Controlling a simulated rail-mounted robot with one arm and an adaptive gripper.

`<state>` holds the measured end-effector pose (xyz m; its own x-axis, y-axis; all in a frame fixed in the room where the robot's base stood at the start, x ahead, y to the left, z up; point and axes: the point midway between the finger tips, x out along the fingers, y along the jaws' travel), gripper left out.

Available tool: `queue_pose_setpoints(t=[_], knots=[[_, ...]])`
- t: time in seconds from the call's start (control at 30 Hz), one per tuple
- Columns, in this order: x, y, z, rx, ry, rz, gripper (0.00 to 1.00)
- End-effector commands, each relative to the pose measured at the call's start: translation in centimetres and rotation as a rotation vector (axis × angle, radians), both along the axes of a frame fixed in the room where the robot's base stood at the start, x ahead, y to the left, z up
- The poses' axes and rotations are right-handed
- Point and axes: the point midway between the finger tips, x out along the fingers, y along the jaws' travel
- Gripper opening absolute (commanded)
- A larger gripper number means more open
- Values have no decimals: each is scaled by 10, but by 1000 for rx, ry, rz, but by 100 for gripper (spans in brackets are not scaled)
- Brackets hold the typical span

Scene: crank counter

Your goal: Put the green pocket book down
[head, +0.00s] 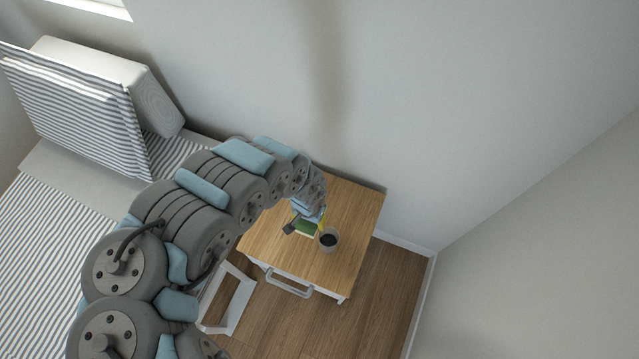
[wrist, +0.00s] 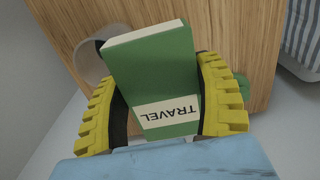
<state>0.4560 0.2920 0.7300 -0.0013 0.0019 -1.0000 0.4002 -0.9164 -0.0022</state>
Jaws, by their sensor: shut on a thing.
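The green pocket book (wrist: 158,75) has pale page edges and a cream label reading TRAVEL. My gripper (wrist: 160,85) is shut on it, with one yellow ribbed finger along each side. In the head view the book (head: 305,230) shows in part below my gripper (head: 309,220), over the front part of the small wooden table (head: 352,212). I cannot tell whether the book touches the tabletop. The arm hides part of it in the head view.
A pale cup (head: 329,240) with dark contents stands close to the right of the book; it also shows in the wrist view (wrist: 88,62). The tabletop's right and back parts look clear. A striped bed (head: 40,235) lies left, and walls stand behind.

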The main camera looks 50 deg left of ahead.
Motion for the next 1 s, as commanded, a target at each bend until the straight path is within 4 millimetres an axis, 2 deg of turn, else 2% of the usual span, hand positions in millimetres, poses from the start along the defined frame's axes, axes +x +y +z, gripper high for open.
queue_pose_setpoints(t=[0.03,1.0], knots=[[5,3,-9,4,-1,-2,29],[72,36,-41,-1,-8,-1,29]])
